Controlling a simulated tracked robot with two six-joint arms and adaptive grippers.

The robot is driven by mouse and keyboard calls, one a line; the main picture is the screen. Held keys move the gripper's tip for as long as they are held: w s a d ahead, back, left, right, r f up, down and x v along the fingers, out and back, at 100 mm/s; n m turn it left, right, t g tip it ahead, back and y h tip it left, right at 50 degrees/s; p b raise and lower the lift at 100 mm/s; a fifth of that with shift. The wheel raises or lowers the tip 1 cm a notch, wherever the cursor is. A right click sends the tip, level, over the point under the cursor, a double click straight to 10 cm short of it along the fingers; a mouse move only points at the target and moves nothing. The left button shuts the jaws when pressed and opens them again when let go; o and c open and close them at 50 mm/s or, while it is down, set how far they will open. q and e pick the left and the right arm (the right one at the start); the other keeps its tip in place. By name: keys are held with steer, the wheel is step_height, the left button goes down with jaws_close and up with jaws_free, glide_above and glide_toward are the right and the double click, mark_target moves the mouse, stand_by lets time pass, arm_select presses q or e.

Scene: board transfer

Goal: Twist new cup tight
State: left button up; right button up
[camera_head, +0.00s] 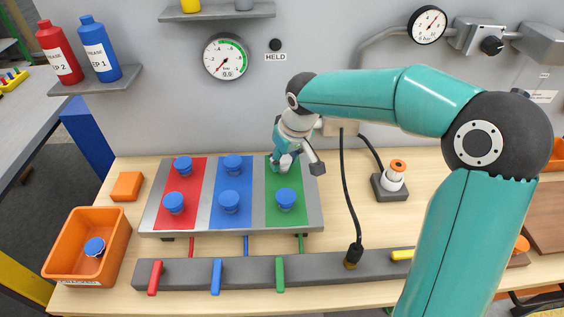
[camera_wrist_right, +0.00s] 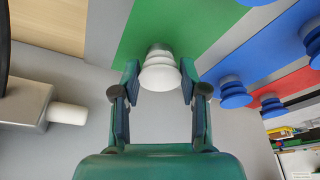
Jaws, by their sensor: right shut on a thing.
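The new cup is a white, ribbed suction cup (camera_wrist_right: 160,74) on a grey fitting at the back of the green strip (camera_wrist_right: 190,22). In the head view the white cup (camera_head: 285,162) shows only partly, under my gripper. My right gripper (camera_wrist_right: 158,88) is shut on it, one finger on each side. In the head view my right gripper (camera_head: 286,156) reaches down over the back of the green strip (camera_head: 271,213). The cup looks upright on its fitting; how tight it sits cannot be told. My left gripper is not in view.
Blue cups stand on the red (camera_head: 186,217), blue (camera_head: 216,213) and green strips; one blue cup (camera_head: 285,199) is just in front. An orange bin (camera_head: 58,231) holds a loose blue cup (camera_head: 94,247). A stand (camera_head: 389,193) and a black hose (camera_head: 347,190) are to the right.

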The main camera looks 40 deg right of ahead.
steer(key=shift+c, duration=0.5)
steer(key=shift+f+m+b, duration=0.15)
steer(key=shift+m+b, duration=0.45)
steer(key=shift+m, duration=0.1)
steer(key=shift+a+m+h+b, duration=0.15)
steer(key=shift+m+h+b, duration=0.4)
steer(key=shift+m, duration=0.85)
steer(key=shift+m+g+h+b, duration=0.3)
steer(key=shift+m+b, duration=0.4)
steer(key=shift+m, duration=0.3)
steer(key=shift+a+m+h, duration=0.1)
steer(key=shift+m+h, duration=0.15)
steer(key=shift+m, duration=0.95)
steer(key=shift+b, duration=0.3)
